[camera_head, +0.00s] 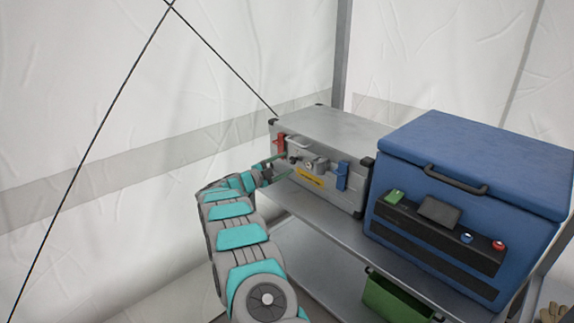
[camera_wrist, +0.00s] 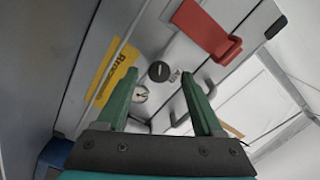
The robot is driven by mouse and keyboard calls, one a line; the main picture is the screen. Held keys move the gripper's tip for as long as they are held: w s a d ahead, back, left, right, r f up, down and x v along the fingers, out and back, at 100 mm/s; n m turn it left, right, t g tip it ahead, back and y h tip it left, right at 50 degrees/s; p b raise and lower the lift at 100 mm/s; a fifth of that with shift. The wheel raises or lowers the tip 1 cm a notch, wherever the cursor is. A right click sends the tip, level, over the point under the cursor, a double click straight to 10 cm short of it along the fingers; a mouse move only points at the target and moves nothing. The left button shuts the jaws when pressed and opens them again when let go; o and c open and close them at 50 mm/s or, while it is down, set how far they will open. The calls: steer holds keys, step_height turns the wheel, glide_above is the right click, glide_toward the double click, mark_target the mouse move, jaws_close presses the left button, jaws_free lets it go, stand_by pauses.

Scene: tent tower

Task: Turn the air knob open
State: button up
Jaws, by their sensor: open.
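The air knob (camera_wrist: 159,71) is a small round black knob with a light slot line, next to "AIR" lettering on the front of a grey metal case (camera_head: 335,128). My gripper (camera_wrist: 160,77) is open, with its green fingers on either side of the knob in the wrist view. No contact with the knob can be made out. A small round gauge (camera_wrist: 140,94) sits beside the knob. In the head view my gripper (camera_head: 277,168) is at the left part of the case front, and the knob is small and hard to make out there.
A red latch (camera_wrist: 207,30) and a yellow label (camera_wrist: 112,85) flank the knob. A blue latch (camera_head: 341,176) is further right on the case. A blue cooler box (camera_head: 480,165) stands to the right on the same shelf (camera_head: 325,220). A green bin (camera_head: 395,300) is below.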

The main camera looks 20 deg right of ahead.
steer(key=v, duration=0.6)
steer(key=shift+b, duration=0.35)
